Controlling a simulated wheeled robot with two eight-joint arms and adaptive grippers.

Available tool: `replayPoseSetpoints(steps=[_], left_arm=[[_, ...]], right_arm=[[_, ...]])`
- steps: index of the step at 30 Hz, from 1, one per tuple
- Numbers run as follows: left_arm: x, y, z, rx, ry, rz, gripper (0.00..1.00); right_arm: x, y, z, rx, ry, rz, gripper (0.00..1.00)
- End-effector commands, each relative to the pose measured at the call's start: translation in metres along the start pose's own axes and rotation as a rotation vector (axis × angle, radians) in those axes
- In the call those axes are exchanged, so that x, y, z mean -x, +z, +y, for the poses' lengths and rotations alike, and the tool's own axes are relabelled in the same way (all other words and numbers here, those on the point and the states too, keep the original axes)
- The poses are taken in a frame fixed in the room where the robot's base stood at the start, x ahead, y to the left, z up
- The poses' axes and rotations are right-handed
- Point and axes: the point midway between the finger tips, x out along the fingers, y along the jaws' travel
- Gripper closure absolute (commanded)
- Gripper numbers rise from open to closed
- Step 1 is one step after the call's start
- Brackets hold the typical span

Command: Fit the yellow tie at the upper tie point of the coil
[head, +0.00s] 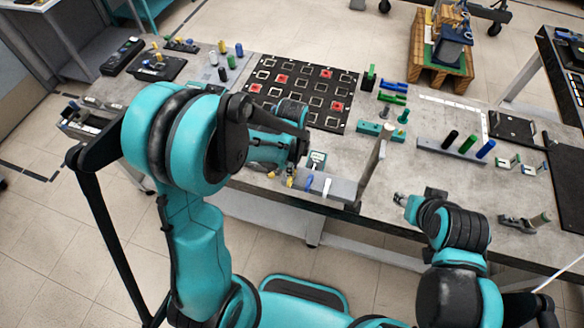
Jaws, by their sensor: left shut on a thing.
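My left arm reaches over the middle front of the table, and its gripper (281,172) is shut just above the near edge, partly hidden by the arm. A small yellow piece (290,180), likely the yellow tie, shows at the fingertips. A grey bar (342,189) lies beside it, with a small blue piece (309,183) and a white piece (327,187) on it. A pale post (373,155) rises at the bar's right end. I cannot clearly make out the coil or its upper tie point. My right gripper (401,199) hangs near the front edge, its finger opening too small to tell.
A black board (300,88) with squares and several red pieces lies behind the left gripper. A grey rack (452,150) with black, green and blue cylinders stands to the right. Coloured pegs (222,48) stand at the back left.

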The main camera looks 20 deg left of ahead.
Motion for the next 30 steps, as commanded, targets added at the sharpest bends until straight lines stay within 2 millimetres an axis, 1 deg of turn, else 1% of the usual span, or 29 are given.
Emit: replayPoseSetpoints(steps=[15, 26, 30], left_arm=[[0.014, 0.000, 0.000, 0.000, 0.000, 0.000, 1.00], [0.015, 0.000, 0.000, 0.000, 0.000, 0.000, 1.00], [0.021, 0.000, 0.000, 0.000, 0.000, 0.000, 1.00]], right_arm=[[0.008, -0.006, 0.000, 0.000, 0.000, 0.000, 0.60], [0.008, -0.006, 0.000, 0.000, 0.000, 0.000, 0.60], [0.011, -0.008, 0.000, 0.000, 0.000, 0.000, 0.60]])
